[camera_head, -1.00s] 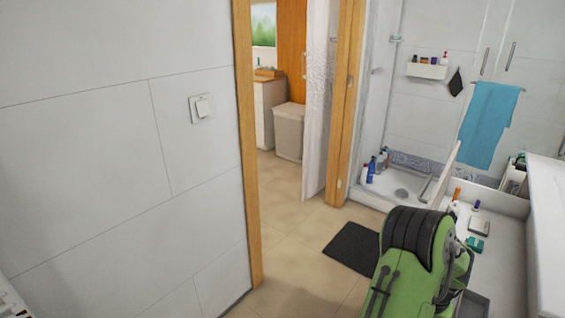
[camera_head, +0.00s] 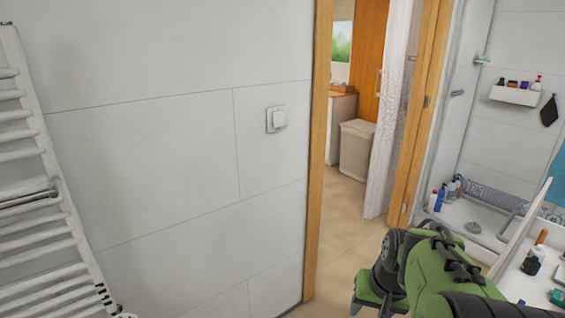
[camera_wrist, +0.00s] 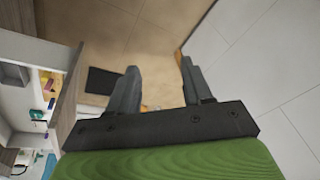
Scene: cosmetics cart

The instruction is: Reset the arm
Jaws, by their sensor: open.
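My gripper shows in the wrist view (camera_wrist: 160,88), with two dark fingers apart and nothing between them. Beyond the fingers are the beige tiled floor and the white wall. In the head view my green and black arm is at the lower right, in front of the doorway and beside the white counter. The gripper's fingers cannot be made out in the head view.
A white counter (camera_head: 515,283) with small bottles stands at the lower right. A white towel rail (camera_head: 40,190) is on the left wall. A wooden door frame (camera_head: 318,150) opens to a room with a light bin (camera_head: 357,150). A dark mat (camera_wrist: 102,80) lies on the floor.

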